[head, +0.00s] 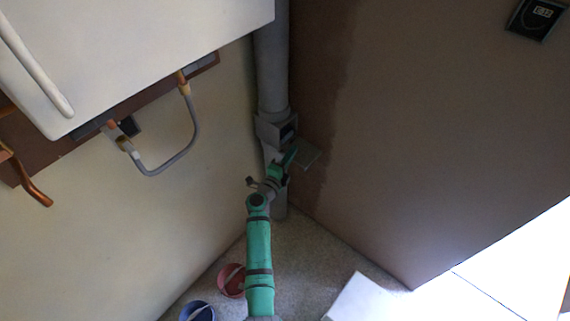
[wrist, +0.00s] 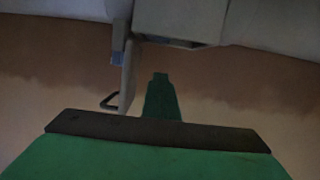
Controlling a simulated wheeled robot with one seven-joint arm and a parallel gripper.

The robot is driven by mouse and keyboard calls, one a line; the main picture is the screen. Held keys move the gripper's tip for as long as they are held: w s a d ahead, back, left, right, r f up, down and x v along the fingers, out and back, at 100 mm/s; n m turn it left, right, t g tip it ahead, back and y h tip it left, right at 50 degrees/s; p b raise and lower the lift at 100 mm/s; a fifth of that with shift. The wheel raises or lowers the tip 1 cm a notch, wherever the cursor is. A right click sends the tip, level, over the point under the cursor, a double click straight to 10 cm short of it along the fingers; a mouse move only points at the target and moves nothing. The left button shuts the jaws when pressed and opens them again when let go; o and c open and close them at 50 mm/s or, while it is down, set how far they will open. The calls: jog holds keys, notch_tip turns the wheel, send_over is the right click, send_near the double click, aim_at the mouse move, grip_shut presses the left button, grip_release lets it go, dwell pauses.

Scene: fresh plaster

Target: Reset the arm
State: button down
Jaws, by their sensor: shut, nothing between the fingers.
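My green arm reaches up from the bottom middle of the head view towards a grey pipe (head: 271,75) in the corner. My gripper (head: 292,154) is at the arm's far end, just below a grey box fitting (head: 268,128) on the pipe and beside a grey-green flap (head: 309,157). In the wrist view my gripper (wrist: 160,76) shows as a narrow green shape with its fingers together, nothing held. The box fitting (wrist: 180,22) is above it and the flap (wrist: 129,75), seen nearly edge-on, is just left of it. I cannot tell whether they touch.
A white cabinet (head: 130,50) hangs at upper left, with a looped grey hose (head: 193,125) below it. A brown wall (head: 430,130) closes the right side. A red bucket (head: 232,281), a blue bucket (head: 197,311) and a white panel (head: 362,300) stand low near my arm.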

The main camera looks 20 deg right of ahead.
jog(key=shift+v, duration=2.75)
jog(key=s+a+r+n+t+y, duration=0.1)
jog(key=s+a+n+t+y, duration=0.15)
jog(key=s+n, duration=0.6)
jog(key=s+a+n+t+y, duration=0.25)
jog(key=s+n+t, duration=0.2)
jog(key=s, duration=0.65)
jog(key=s+a+r+n+g+y, duration=0.1)
jog(key=s+a+r+n+y, duration=0.1)
jog(key=s+a+n, duration=0.3)
jog(key=s+a+r+n+g+y, duration=0.1)
jog(key=s+a+n+y, duration=0.3)
jog(key=s+a, duration=0.5)
jog(key=s+a+r+n+g+y, duration=0.1)
jog(key=s+a+r+n, duration=0.3)
jog(key=s, duration=1)
jog(key=a+n+y, duration=0.1)
jog(key=a+n, duration=0.1)
jog(key=a, duration=0.1)
jog(key=shift+s+y, duration=0.4)
